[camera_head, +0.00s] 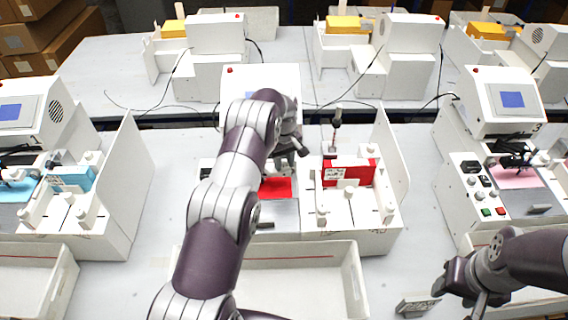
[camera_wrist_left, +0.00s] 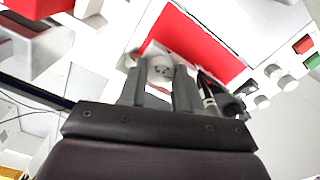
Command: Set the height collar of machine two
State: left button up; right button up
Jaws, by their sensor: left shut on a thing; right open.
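The middle machine (camera_head: 260,85) is white, with a red sheet (camera_head: 276,188) on its bed. My left gripper (camera_head: 290,150) reaches over this bed, and my arm hides much of the machine's front and left side. In the left wrist view my left gripper (camera_wrist_left: 160,85) is shut on a small white round collar (camera_wrist_left: 161,68) with dark marks on its face. The red sheet (camera_wrist_left: 200,42) lies behind it, and a dark pen-like part (camera_wrist_left: 222,98) is just right of the fingers. My right gripper (camera_head: 465,288) is open and empty, low at the right, away from the middle machine.
A red block (camera_head: 350,172) with a white label stands on the machine's right deck, below a thin post with a dark knob (camera_head: 336,118). An open white tray (camera_head: 300,262) is in front. Similar machines stand left and right (camera_head: 500,100).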

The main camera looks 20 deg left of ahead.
pick_arm(q)
jog(key=shift+f+m+b, duration=0.2)
jog(key=shift+m+b, duration=0.6)
jog(key=shift+b, duration=0.05)
jog(key=shift+r+m+b, duration=0.15)
jog(key=shift+m+b, duration=0.25)
jog(key=shift+m, duration=0.5)
jog(key=m, duration=0.3)
jog(key=shift+r+m, duration=0.2)
jog(key=shift+m, duration=0.1)
jog(key=shift+w+m, duration=0.1)
jog(key=shift+m, duration=1.8)
jog(key=o, duration=1)
jog(key=shift+f, duration=0.1)
jog(key=shift+o, duration=0.2)
jog(key=shift+p, duration=0.3)
